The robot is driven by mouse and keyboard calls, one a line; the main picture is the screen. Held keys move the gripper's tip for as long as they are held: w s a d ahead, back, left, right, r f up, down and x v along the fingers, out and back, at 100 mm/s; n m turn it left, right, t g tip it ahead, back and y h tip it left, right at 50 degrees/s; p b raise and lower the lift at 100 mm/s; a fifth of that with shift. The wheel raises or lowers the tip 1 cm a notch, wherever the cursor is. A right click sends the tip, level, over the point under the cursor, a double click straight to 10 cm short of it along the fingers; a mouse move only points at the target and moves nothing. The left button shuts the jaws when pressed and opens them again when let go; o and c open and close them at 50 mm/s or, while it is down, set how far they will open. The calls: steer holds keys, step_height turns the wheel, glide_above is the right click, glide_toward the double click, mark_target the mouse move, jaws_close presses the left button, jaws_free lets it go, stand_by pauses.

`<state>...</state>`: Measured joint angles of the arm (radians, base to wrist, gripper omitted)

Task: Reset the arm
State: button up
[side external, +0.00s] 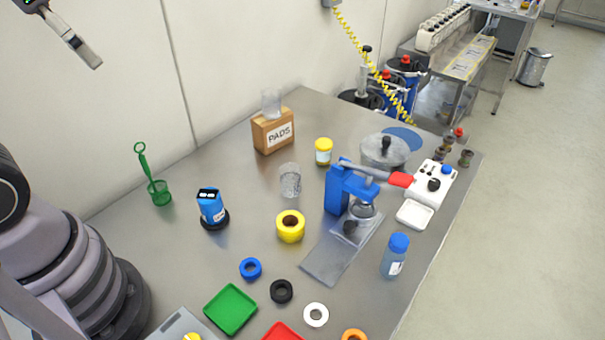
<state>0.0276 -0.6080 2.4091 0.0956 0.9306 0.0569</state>
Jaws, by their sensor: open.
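My gripper (82,46) is only partly in view at the top left corner. It is open, with one grey finger showing in front of the pale wall, pointing down and to the right. The other finger is cut off by the picture edge. It appears raised well above the steel table (245,205) and apart from everything on it. No object shows at the visible finger. The lower part of my arm stands at the left edge of the picture.
The table holds a blue press (345,190) with a red handle, a PADS box (273,133), a blue-capped bottle (395,258), a yellow ring (290,227), a green tray (230,309) and a green wand in a cup (159,191). A yellow coiled hose (365,58) hangs behind.

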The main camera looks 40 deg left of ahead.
steer(key=s, duration=0.1)
steer(key=n, duration=0.1)
steer(key=s+d+f, duration=0.1)
steer(key=shift+s+t+h, duration=0.35)
steer(key=shift+t+h, duration=0.05)
